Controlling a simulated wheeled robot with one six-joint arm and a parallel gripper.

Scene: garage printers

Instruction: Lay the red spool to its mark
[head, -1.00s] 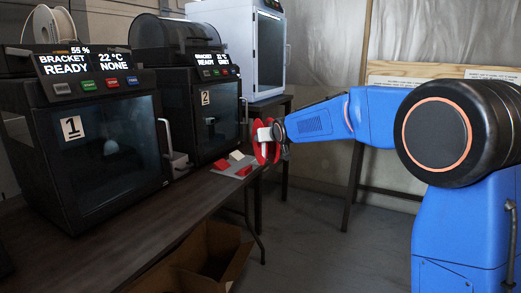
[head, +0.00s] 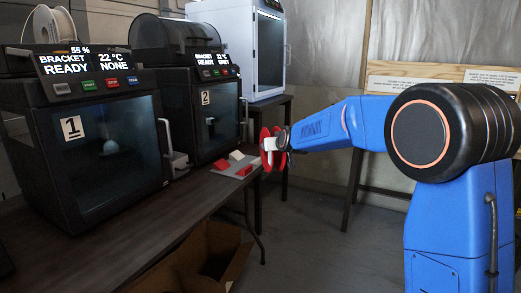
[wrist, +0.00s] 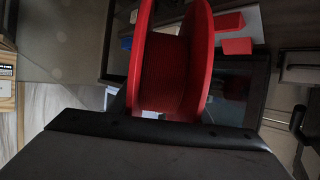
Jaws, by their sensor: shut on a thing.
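The red spool (head: 265,146) is held at the end of my blue arm, off the right end of the dark table in the head view. My gripper (head: 277,145) is shut on it. In the wrist view the red spool (wrist: 172,65) fills the middle, its two flanges upright in the picture; the fingertips are mostly hidden behind it. A grey mat (head: 247,161) with red pieces (head: 223,165) and a white piece (head: 237,155) lies on the table just left of the spool. I cannot make out which spot is the mark.
Printer 1 (head: 100,195) and printer 2 (head: 212,145) stand on the table (head: 180,210) to the left. A white cabinet (head: 245,50) stands behind. An open cardboard box (head: 205,262) is on the floor below the table's front edge.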

